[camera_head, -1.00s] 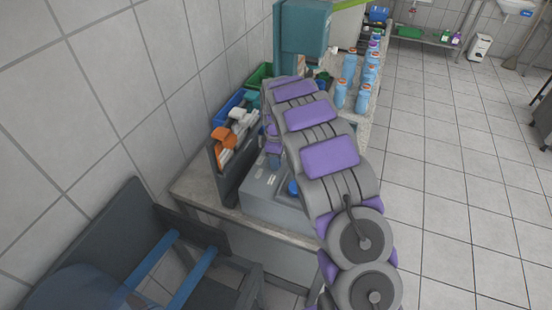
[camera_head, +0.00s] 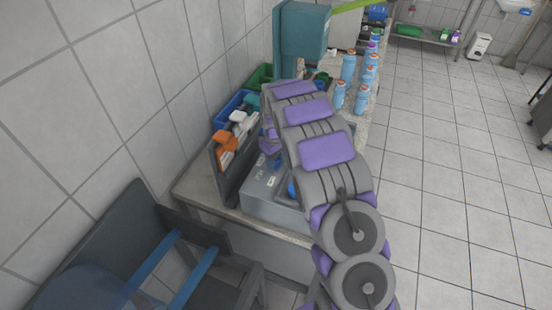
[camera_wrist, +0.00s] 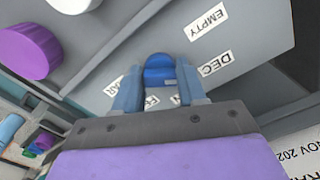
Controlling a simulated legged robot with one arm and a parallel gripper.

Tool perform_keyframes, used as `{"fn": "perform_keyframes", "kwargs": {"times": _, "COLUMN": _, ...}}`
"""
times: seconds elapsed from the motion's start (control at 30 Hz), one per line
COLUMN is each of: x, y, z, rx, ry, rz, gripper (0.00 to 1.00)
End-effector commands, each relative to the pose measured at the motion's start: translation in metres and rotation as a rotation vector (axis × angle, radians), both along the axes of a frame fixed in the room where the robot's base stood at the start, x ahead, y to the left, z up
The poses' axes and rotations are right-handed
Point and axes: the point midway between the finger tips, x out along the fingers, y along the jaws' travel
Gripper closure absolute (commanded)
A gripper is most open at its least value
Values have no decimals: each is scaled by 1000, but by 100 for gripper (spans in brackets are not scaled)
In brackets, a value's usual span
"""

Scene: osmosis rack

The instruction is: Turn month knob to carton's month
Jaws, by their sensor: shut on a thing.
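In the wrist view, a blue knob (camera_wrist: 160,70) stands on a grey panel (camera_wrist: 245,65). My gripper (camera_wrist: 158,88) has its two blue-grey fingers on either side of the knob, shut on it. Labels around the knob include "DEC" (camera_wrist: 214,64) and "EMPTY" (camera_wrist: 208,22); others are partly hidden by the fingers. A pale printed surface (camera_wrist: 296,160) at the lower right reads "NOV 202", cut off at the edge; it looks like the carton. In the head view, the grey box (camera_head: 268,196) sits on the bench, and my arm hides the gripper.
In the wrist view, a purple knob (camera_wrist: 28,52) and a white round part (camera_wrist: 72,3) are at the upper left.

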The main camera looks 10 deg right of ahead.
Motion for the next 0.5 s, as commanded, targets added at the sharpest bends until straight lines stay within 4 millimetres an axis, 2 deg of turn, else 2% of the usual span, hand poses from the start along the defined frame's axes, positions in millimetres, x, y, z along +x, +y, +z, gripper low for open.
{"fn": "perform_keyframes", "kwargs": {"times": 0.5, "x": 3, "y": 0, "z": 1, "rx": 2, "ry": -8, "rz": -488, "gripper": 90}}
